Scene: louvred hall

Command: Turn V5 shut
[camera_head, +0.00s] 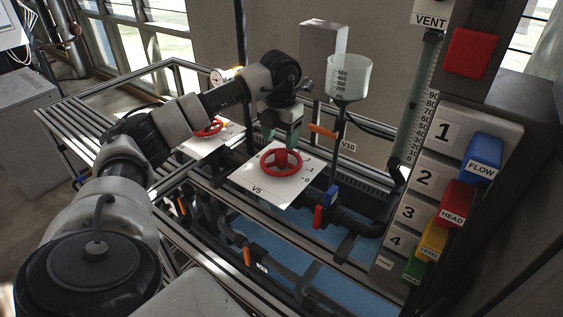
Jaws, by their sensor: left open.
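The V5 valve has a red handwheel (281,162) lying flat over a white plate (258,189) marked "V5", with small scale marks at its right edge. My left arm reaches in from the left, and my left gripper (282,140) points down just behind and above the wheel's far rim. The gripper is open, with its fingers partly lost against the dark parts around it. I cannot tell whether a fingertip touches the wheel. My right gripper is not in view.
A second red handwheel (208,127) on its own white plate sits to the left, partly behind my arm. A measuring funnel (348,77) and an orange lever (323,131) near the V10 tag stand behind right. A panel with coloured switches (454,204) rises at right.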

